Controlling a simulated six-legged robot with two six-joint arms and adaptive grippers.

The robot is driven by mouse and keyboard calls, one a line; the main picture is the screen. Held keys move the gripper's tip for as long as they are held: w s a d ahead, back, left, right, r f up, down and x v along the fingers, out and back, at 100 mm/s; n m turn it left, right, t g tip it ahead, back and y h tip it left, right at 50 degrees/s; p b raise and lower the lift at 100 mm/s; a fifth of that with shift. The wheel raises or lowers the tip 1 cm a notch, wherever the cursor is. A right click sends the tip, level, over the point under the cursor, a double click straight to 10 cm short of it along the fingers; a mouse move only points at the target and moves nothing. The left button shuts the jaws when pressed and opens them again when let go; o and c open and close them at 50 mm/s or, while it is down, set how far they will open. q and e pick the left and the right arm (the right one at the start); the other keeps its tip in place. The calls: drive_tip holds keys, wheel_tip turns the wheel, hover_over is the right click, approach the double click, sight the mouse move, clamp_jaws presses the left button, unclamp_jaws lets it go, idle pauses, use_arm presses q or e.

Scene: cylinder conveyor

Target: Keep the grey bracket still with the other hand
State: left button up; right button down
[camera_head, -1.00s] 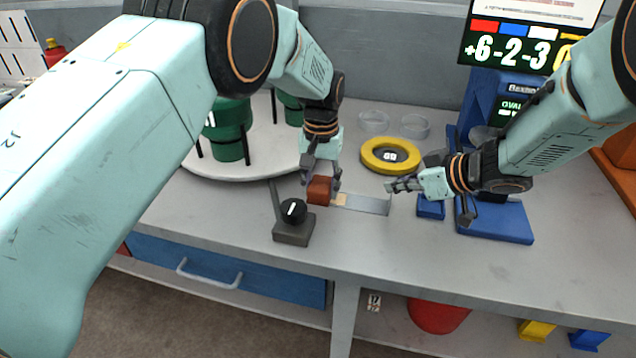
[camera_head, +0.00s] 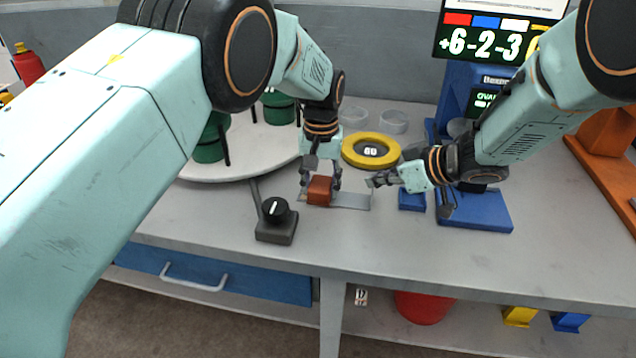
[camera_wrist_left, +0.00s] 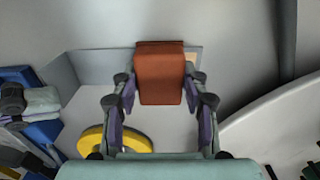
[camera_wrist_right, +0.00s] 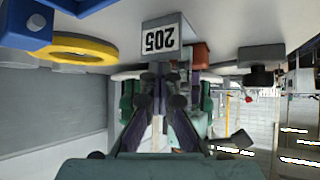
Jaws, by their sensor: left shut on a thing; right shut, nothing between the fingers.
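The grey bracket (camera_head: 350,200) lies flat on the bench, with an upturned end at its right. That end carries a "205" label in the right wrist view (camera_wrist_right: 167,38). A red-brown block (camera_head: 319,191) sits on the bracket's flat part; it also shows in the left wrist view (camera_wrist_left: 160,75). My left gripper (camera_head: 320,183) points down with its fingers closed on the block's sides. A beige patch (camera_wrist_left: 193,60) shows on the bracket beside the block. My right gripper (camera_head: 371,182) is shut and empty, fingertips at the upturned end; I cannot tell if they touch it.
A black knob on a grey base (camera_head: 275,225) stands front left of the bracket. A yellow ring (camera_head: 371,150) and clear dishes (camera_head: 393,122) lie behind. A blue stand (camera_head: 480,213) is at the right, a round white table (camera_head: 240,165) at the left. The front bench strip is clear.

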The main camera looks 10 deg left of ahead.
sight(300, 193)
drive_tip(key=shift+s+f, duration=0.2)
drive_tip(key=shift+f, duration=0.15)
use_arm(q)
drive_tip(key=shift+a, duration=2.4)
drive_tip(key=shift+d, duration=0.1)
drive_tip(key=shift+d, duration=2.3)
drive_tip(key=shift+r, duration=0.55)
drive_tip(key=shift+r, duration=3.55)
